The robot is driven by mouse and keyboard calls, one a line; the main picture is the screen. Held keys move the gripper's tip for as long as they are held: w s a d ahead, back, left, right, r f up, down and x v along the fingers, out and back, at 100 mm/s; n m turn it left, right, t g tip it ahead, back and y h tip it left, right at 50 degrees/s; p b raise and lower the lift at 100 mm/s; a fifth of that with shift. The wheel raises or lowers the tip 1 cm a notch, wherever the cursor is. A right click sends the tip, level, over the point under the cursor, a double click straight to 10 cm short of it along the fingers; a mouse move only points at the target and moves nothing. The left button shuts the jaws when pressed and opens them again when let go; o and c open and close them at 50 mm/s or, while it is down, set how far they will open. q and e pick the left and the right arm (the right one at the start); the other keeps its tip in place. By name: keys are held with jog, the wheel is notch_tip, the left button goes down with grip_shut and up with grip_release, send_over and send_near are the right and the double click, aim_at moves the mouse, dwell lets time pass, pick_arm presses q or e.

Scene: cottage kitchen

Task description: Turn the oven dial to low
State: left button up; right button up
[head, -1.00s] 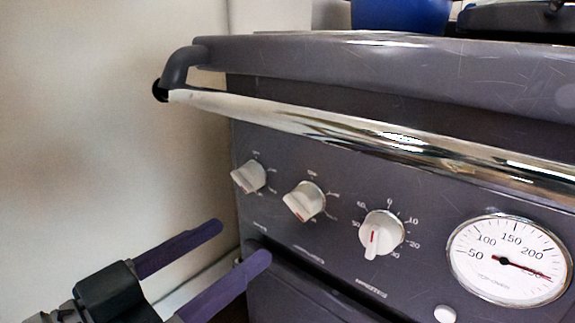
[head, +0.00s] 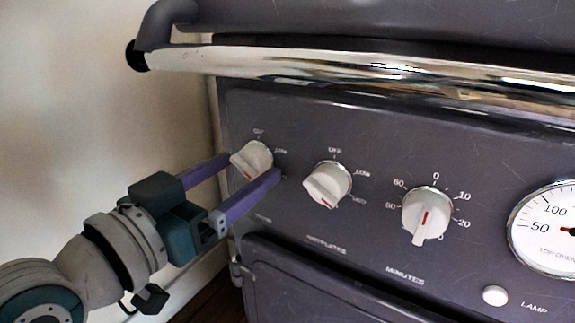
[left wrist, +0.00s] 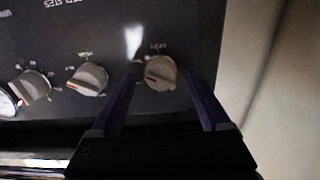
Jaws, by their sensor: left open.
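The leftmost white dial (head: 251,161) on the dark grey stove panel has a red pointer mark; its printed scale is small and partly hidden, and its lower label is hard to read. My left gripper (head: 254,164) is open, with one purple finger on each side of this dial. In the left wrist view the dial (left wrist: 160,73) sits between the two fingertips, its red mark towards the left; I cannot tell whether the fingers touch it. A second white dial (head: 327,184), marked off, low and med, stands to its right. My right gripper is not in view.
A minutes dial (head: 427,214), a round temperature gauge (head: 552,229) and a lamp button (head: 495,295) are further right. A chrome rail (head: 350,66) runs above the dials. A pale wall (head: 80,130) stands close on the left.

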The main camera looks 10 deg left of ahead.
pick_arm(q)
jog(key=shift+w+d, duration=0.1)
jog(key=shift+w, duration=0.2)
grip_shut()
dwell(0.5)
